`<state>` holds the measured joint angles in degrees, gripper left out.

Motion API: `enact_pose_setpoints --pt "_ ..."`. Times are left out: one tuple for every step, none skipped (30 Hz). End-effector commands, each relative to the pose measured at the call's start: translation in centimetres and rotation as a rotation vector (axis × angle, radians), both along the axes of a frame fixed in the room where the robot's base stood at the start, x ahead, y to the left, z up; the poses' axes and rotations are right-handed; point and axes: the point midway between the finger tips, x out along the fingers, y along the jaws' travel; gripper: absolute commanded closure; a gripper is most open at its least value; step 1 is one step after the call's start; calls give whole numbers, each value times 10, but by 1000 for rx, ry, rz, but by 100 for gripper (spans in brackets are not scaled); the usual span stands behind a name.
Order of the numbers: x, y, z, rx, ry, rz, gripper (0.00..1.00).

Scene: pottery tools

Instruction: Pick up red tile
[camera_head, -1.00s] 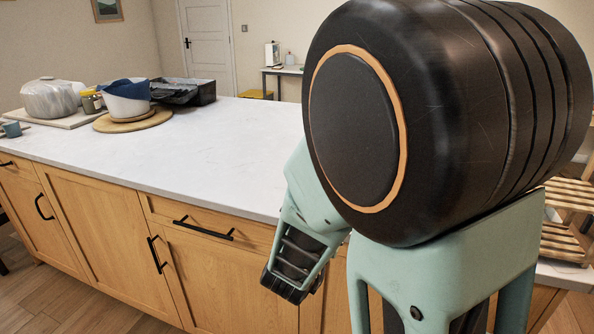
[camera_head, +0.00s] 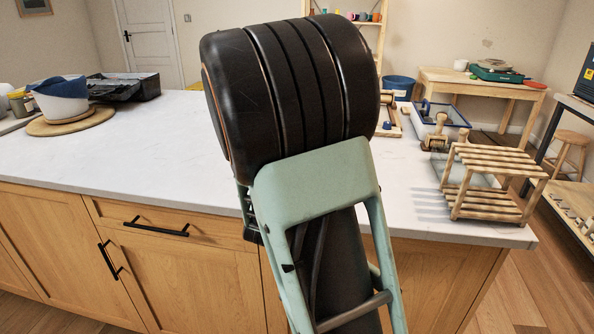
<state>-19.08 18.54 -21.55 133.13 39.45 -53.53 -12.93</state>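I cannot make out a red tile in this view. A small flat orange-red round piece (camera_head: 535,84) lies on the far wooden table; it is too small to tell what it is. My own arm, dark and pale green, fills the middle of the picture and hides part of the counter behind it. My gripper's fingers do not show; the arm covers that part, so their opening is hidden.
The white counter (camera_head: 150,160) is clear at centre left. A wooden slatted rack (camera_head: 490,185) stands near its right end, with a blue-rimmed tray (camera_head: 440,112) behind. A bowl with blue cloth (camera_head: 62,100) and black trays (camera_head: 122,87) sit left. A far table (camera_head: 480,80) stands back right.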

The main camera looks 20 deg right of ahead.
Motion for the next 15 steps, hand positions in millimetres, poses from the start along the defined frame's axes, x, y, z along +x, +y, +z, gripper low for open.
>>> enact_pose_setpoints --pt "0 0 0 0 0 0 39" --pt "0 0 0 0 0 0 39" --pt "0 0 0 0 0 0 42" --pt "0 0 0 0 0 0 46" --pt "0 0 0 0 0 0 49" --pt "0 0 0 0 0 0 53" --pt "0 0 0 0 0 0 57" --pt "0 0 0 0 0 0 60" --pt "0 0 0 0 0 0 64" --pt "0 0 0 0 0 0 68" --pt "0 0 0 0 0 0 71" --pt "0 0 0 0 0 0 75" --pt "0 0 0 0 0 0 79" --pt "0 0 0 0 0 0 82" --pt "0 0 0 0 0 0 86"
